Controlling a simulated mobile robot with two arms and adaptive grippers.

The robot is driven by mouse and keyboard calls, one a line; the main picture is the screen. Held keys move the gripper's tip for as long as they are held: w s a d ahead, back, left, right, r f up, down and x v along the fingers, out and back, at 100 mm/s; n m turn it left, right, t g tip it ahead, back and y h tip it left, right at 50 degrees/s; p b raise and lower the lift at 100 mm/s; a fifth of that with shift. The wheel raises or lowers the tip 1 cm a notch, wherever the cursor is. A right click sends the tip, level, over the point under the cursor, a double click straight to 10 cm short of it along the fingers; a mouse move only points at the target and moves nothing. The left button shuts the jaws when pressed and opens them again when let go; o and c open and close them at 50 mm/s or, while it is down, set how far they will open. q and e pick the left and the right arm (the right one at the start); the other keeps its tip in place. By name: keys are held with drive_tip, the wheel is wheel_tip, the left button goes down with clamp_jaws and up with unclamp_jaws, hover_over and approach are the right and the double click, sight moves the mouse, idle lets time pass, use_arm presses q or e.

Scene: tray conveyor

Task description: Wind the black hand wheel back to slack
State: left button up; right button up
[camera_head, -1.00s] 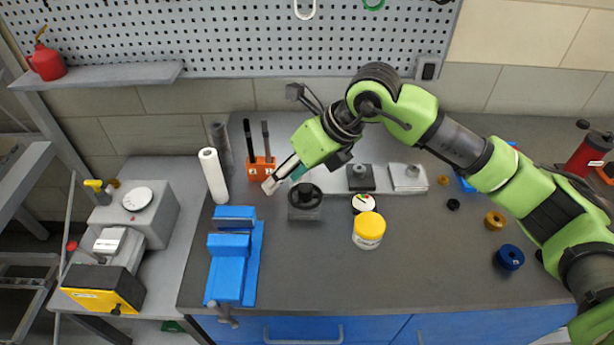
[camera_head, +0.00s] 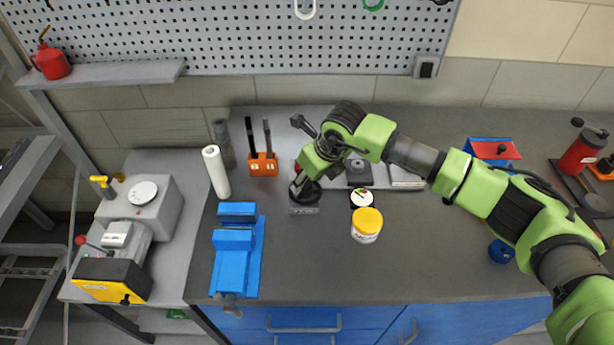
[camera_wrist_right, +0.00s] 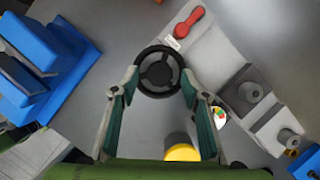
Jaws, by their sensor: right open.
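The black hand wheel (camera_wrist_right: 159,72) has a round rim with spokes. In the right wrist view it sits between and just beyond the fingertips of my right gripper (camera_wrist_right: 153,90), which is open with a finger on either side. I cannot tell whether the fingers touch the rim. In the head view the hand wheel (camera_head: 306,190) stands on a small grey block (camera_head: 304,209), and my right gripper (camera_head: 297,188) reaches over it from above, partly hiding it. My left gripper is not in view.
A blue vise (camera_head: 235,262) stands left of the wheel. A yellow-lidded jar (camera_head: 367,224) and a round dial (camera_head: 361,198) are to its right. An orange tool holder (camera_head: 262,165) and white roll (camera_head: 215,172) stand behind left. A red-handled lever (camera_wrist_right: 188,23) lies near the wheel.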

drive_tip(key=shift+x, duration=0.75)
drive_tip(key=c, duration=1.1)
